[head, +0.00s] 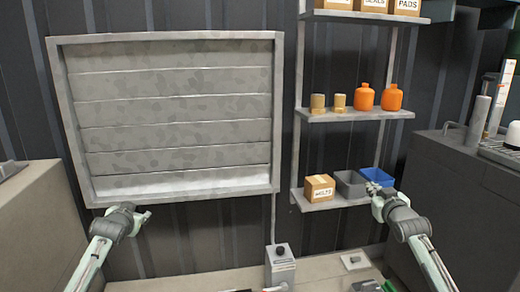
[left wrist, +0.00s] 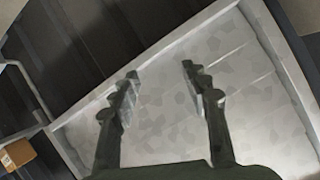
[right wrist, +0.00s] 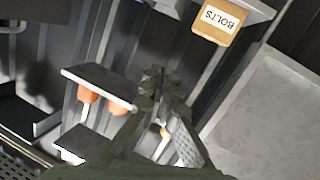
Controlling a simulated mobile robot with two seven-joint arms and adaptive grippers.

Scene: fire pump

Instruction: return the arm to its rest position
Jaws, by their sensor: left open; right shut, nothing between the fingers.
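My left arm comes in from the lower left of the head view. Its gripper (head: 138,214) is in front of the lower left corner of the grey louvred panel (head: 175,120). In the left wrist view the two fingers (left wrist: 159,72) are apart with nothing between them, and the panel lies behind them. My right arm comes in from the lower right. Its gripper (head: 376,188) appears in front of the blue bin (head: 382,176) on the low shelf; whether they touch cannot be told. In the right wrist view its fingers (right wrist: 154,78) are together and hold nothing.
The shelf rack holds orange bottles (head: 364,97), small tan cans (head: 318,103), a bolts box (head: 319,188) and a grey bin (head: 350,184). A grey control box (head: 280,262) stands below. A tan block (head: 35,225) is at left, a dark cabinet (head: 450,175) at right.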

